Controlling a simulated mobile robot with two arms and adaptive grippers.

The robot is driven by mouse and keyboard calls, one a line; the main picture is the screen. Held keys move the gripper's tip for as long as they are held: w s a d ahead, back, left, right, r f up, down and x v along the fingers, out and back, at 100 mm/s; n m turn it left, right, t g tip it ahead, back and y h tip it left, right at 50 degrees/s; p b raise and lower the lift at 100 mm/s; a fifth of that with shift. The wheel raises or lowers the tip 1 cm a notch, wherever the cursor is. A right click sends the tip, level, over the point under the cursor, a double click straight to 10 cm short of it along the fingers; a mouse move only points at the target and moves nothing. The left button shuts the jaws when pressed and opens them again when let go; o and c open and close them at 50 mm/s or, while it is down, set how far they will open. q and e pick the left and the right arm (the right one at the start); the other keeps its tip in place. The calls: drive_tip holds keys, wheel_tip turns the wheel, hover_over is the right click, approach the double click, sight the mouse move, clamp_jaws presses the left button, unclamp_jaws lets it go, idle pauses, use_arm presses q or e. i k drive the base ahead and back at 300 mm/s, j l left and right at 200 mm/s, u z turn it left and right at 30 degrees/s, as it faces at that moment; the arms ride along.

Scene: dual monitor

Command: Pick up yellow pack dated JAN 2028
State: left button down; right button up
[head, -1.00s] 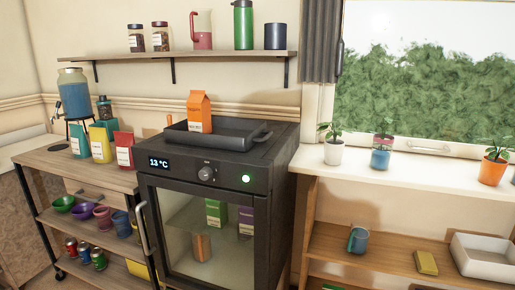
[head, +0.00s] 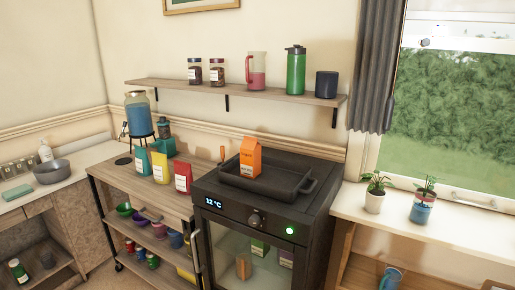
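A yellow pack (head: 160,167) with a white label stands upright on the wooden cart top, between a teal pack (head: 142,160) and a red pack (head: 183,177). The print on its label is too small to read, so I cannot tell its date. Another yellow item (head: 186,273) is partly visible low on the cart, mostly hidden by the cart's edge and the oven. Neither of my grippers shows in the head view.
A black oven (head: 262,217) with a tray (head: 292,190) holding an orange carton (head: 250,157) stands right of the cart. A drink dispenser (head: 139,115) is behind the packs. A wall shelf (head: 240,92) hangs above. The cart's front left top is clear.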

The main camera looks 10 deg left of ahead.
sight(161, 170)
drive_tip(key=i+j, duration=0.15)
drive_tip(key=j, duration=0.2)
drive_tip(key=i+j+u, duration=0.1)
drive_tip(key=j, duration=0.3)
drive_tip(key=i+j, duration=0.2)
drive_tip(key=j, duration=0.15)
